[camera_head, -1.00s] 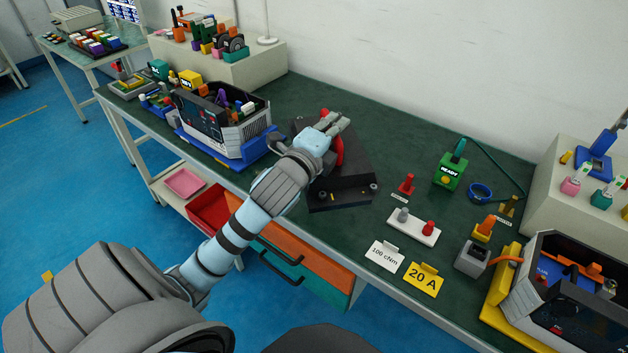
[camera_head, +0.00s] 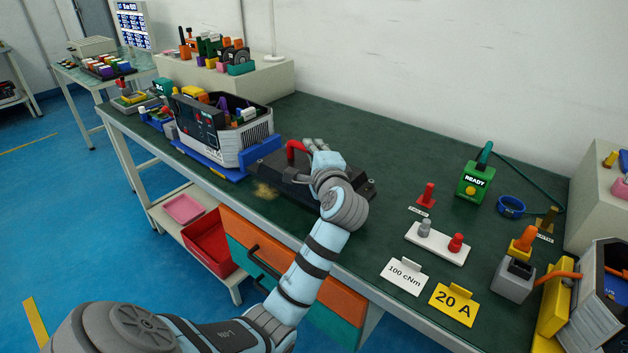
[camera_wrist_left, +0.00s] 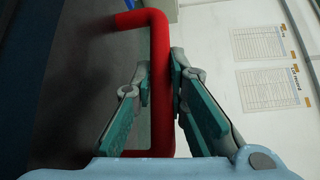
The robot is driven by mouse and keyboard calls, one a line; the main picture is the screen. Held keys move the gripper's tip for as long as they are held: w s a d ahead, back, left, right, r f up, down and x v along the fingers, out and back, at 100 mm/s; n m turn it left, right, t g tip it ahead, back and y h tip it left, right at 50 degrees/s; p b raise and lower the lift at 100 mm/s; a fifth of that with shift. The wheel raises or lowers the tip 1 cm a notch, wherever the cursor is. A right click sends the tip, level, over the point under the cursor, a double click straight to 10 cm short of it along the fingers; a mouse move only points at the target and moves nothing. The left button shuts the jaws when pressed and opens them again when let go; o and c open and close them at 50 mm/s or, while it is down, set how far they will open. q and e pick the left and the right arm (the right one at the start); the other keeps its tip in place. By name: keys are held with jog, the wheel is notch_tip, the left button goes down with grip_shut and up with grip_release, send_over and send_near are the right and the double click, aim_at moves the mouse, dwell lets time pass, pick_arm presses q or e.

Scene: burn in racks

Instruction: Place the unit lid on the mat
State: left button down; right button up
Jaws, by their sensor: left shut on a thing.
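The unit lid (camera_head: 278,172) is a dark plate with a red handle (camera_head: 296,148), beside the open unit on the table in the head view. My left gripper (camera_head: 315,147) is shut on the handle. In the wrist view the red handle (camera_wrist_left: 160,75) stands between the two fingers of my left gripper (camera_wrist_left: 160,82). My forearm and wrist hide part of the lid. I cannot tell whether the lid touches the table or hangs just above it. I cannot make out a separate mat. My right gripper is not in view.
The open unit (camera_head: 208,130) stands left of the lid on a blue base (camera_head: 215,166). A brown patch (camera_head: 265,190) lies near the table's front edge. Right are a white block with pegs (camera_head: 436,243), a green READY box (camera_head: 474,184) and label cards. The table behind the lid is clear.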

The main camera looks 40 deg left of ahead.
pick_arm(q)
notch_tip(320, 180, down, 5)
jog(key=shift+f+b, duration=0.15)
jog(key=shift+b, duration=0.9)
jog(key=shift+f, duration=0.1)
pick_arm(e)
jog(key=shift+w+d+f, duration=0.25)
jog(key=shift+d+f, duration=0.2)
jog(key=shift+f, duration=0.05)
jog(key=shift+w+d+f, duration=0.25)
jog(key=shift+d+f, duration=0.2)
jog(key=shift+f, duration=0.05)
pick_arm(q)
jog(key=c, duration=1.6)
grip_release()
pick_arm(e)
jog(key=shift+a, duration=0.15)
